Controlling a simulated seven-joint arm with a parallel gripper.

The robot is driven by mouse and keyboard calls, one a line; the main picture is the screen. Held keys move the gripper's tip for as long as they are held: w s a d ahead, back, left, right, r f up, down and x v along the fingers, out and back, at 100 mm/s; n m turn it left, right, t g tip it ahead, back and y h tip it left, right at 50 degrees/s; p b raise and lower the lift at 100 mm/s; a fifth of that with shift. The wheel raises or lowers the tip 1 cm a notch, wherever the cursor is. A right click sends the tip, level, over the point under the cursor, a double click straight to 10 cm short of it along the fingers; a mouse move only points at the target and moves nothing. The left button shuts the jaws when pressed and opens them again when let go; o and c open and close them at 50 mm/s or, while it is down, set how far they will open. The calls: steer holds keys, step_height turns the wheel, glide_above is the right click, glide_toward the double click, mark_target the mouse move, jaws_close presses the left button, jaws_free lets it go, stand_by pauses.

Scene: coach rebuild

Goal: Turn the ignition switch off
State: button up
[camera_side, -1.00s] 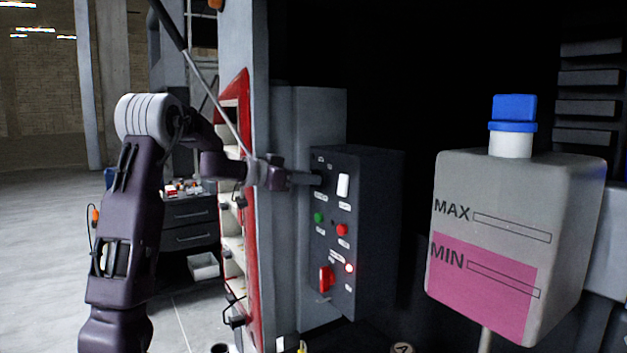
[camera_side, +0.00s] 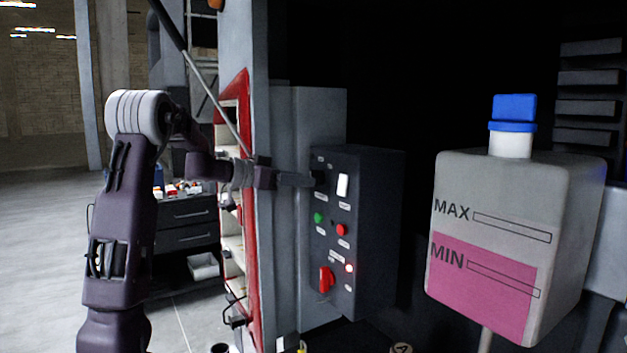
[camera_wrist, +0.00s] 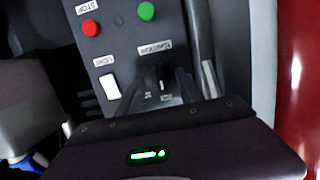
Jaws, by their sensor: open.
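The ignition switch (camera_wrist: 161,73) is a small dark knob beside an "IGNITION" label on the dark control panel (camera_side: 376,235). In the wrist view its small position marks are too blurred to read. In the side view it lies in the panel's upper left corner, at the tips of my fingers. My gripper (camera_wrist: 160,88) is open, with one dark finger on each side of the knob in the wrist view. The side view shows my gripper (camera_side: 312,180) level with the knob, its fingers pointing right at the panel face. I cannot tell whether they touch the knob.
A white light switch (camera_side: 342,185) sits beside the ignition. A coolant tank (camera_side: 510,245) stands to the right.

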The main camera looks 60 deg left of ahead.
steer(key=s, duration=0.6)
steer(key=shift+s, duration=0.1)
